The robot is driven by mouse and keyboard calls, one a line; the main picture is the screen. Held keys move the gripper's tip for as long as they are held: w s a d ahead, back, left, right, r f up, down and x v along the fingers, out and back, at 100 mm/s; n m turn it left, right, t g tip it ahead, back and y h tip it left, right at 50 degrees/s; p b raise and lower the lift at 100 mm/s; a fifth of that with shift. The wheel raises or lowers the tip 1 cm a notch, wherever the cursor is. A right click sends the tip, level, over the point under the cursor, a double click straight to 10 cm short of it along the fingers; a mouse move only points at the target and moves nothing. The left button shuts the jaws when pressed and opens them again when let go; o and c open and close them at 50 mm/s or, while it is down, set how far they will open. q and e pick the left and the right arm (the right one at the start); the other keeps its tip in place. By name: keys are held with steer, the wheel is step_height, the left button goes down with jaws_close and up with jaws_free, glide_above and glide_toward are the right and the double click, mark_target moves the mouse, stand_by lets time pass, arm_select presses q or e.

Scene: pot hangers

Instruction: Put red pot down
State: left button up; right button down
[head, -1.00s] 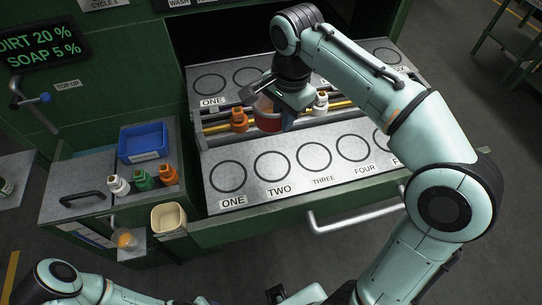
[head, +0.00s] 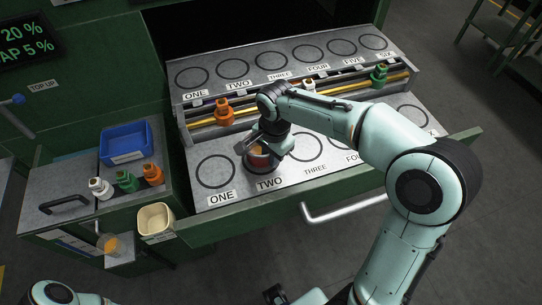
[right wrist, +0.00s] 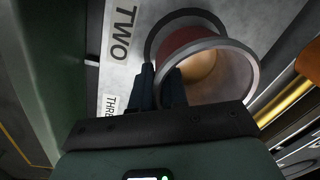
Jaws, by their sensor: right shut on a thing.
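The red pot (head: 261,161) is at the circle labelled TWO on the front row of the drawer, partly hidden by my right gripper (head: 266,148). In the right wrist view the pot (right wrist: 187,40) shows a red side, a grey rim and a tan inside. My right gripper (right wrist: 160,84) is shut on the pot's wall. The pot stands over the circle, close to the TWO label (head: 270,184). I cannot tell whether its base touches the plate. Part of my left arm shows at the bottom left, but its gripper is out of view.
The circle ONE (head: 216,171) on the front row is empty. Orange (head: 224,112), white and green (head: 379,75) bottles stand in the channel with yellow pipes. A blue tray (head: 126,140), several bottles and a cream tub (head: 155,219) are at the left. A handle (head: 345,209) runs along the drawer front.

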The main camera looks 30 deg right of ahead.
steer(key=shift+f, duration=0.15)
steer(key=shift+f, duration=0.2)
steer(key=c, duration=1.1)
jaws_free()
steer(key=shift+c, duration=0.2)
arm_select(q)
steer(key=shift+s+f, duration=0.1)
steer(key=shift+f, duration=0.05)
arm_select(e)
steer(key=shift+r, duration=0.1)
steer(key=shift+r, duration=0.1)
steer(key=shift+r, duration=0.35)
steer(key=r, duration=0.3)
steer(key=r+p, duration=0.1)
steer(key=r, duration=0.6)
steer(key=shift+s+d+r+p, duration=0.15)
steer(key=shift+s+r+p, duration=0.15)
steer(key=shift+p, duration=0.1)
arm_select(q)
steer(key=shift+w+r, duration=0.35)
steer(key=shift+r, duration=0.3)
steer(key=shift+w+r, duration=0.35)
steer(key=shift+r, duration=0.25)
arm_select(e)
steer(key=shift+s+r, duration=0.1)
steer(key=shift+r, duration=0.3)
